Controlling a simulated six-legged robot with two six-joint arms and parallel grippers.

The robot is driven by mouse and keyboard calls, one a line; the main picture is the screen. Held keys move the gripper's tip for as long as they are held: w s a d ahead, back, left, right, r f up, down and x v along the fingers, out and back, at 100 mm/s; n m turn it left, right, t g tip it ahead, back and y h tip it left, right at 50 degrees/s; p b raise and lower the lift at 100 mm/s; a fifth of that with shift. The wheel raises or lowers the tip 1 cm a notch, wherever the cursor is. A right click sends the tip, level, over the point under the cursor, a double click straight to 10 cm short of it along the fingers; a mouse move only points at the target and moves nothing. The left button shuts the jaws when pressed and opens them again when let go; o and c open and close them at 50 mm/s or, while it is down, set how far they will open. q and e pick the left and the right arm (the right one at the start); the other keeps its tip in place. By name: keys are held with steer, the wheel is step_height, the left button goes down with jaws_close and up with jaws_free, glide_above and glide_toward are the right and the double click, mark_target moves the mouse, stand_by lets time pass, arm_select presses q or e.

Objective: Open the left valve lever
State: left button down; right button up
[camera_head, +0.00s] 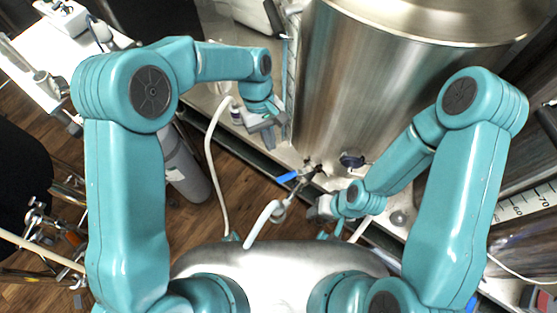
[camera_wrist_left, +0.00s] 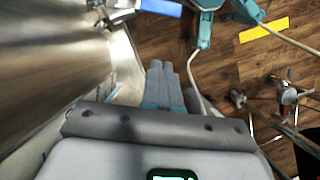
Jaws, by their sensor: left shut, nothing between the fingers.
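The blue valve lever (camera_head: 287,177) sits low at the front of the large steel tank, on a small metal valve. It also shows at the top of the left wrist view (camera_wrist_left: 160,7). My left gripper (camera_head: 268,135) is beyond the lever and a little to its left, apart from it. In the left wrist view its two grey fingers (camera_wrist_left: 162,72) lie together, shut and empty. My right gripper (camera_head: 318,212) is below and right of the lever, beside the valve. Its fingers are too small and partly hidden to tell their state.
The steel tank (camera_head: 385,90) stands close to the right of my left gripper. A white hose (camera_head: 211,150) hangs left of the valve. A grey cylinder (camera_head: 185,165) stands on the wooden floor (camera_head: 225,185). A yellow strip (camera_wrist_left: 264,29) lies on the floor.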

mark_target(283, 179)
arm_select(q)
steer(key=s+d+f, duration=0.2)
steer(key=s+f, duration=0.1)
steer(key=s, duration=0.1)
steer(key=shift+s+d+f, duration=0.15)
steer(key=shift+s+f, duration=0.15)
steer(key=shift+s, duration=0.1)
steer(key=shift+s+n+h, duration=0.4)
steer(key=shift+s+n, duration=0.35)
steer(key=shift+n, duration=0.25)
steer(key=shift+s+d+n+t+h, duration=0.15)
steer(key=shift+s+n+t, duration=0.1)
steer(key=shift+s+n, duration=0.3)
steer(key=shift+s+d+n+t+h, duration=0.15)
steer(key=shift+s+n+t, duration=0.15)
steer(key=shift+n, duration=0.35)
steer(key=shift+s+d, duration=0.25)
steer(key=shift+s, duration=0.25)
